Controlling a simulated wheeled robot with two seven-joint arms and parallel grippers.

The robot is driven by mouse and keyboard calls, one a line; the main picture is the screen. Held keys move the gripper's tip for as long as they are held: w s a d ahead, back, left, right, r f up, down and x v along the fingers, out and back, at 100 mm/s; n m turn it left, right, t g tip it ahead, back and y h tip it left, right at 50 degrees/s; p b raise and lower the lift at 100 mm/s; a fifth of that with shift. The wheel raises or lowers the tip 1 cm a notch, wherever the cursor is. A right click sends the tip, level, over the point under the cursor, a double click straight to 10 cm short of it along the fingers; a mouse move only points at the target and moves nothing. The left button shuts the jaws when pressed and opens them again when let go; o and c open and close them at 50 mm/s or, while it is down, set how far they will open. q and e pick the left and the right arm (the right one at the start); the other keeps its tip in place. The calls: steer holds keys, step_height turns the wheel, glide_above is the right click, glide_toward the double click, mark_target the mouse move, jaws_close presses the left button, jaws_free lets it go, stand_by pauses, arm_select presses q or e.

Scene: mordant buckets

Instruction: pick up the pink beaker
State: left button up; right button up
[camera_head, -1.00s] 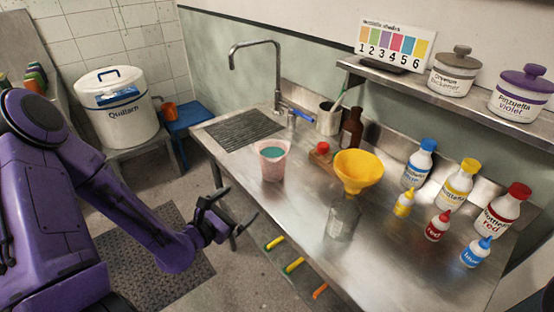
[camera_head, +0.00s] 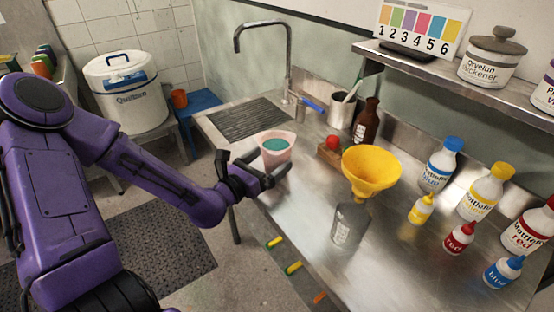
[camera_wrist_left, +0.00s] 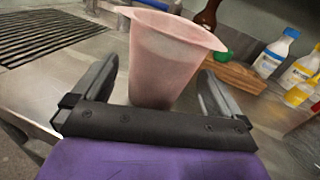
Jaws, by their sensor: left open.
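The pink beaker (camera_head: 275,147) stands upright on the steel counter, in front of the drain grate, with teal liquid showing inside it. My left gripper (camera_head: 275,172) is open at the near side of the beaker, low by the counter. In the left wrist view the beaker (camera_wrist_left: 168,60) stands ahead between the two spread fingers (camera_wrist_left: 160,85), one on each side. I cannot tell whether either finger touches it. The right gripper is not in view.
A yellow funnel (camera_head: 370,168) in a grey bottle (camera_head: 350,225) stands right of the beaker. A wooden block with a red knob (camera_head: 332,146) and a brown bottle (camera_head: 366,122) are behind. Several dye bottles (camera_head: 438,165) stand farther right. The counter's front-left strip is clear.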

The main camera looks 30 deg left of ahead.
arm_select(q)
steer(key=w, duration=0.2)
steer(key=w+d, duration=0.1)
steer(key=w, duration=0.1)
steer(key=shift+w, duration=0.3)
steer(key=shift+a, duration=0.1)
steer(key=c, duration=1.1)
steer(key=shift+r, duration=0.1)
steer(key=shift+c, duration=0.2)
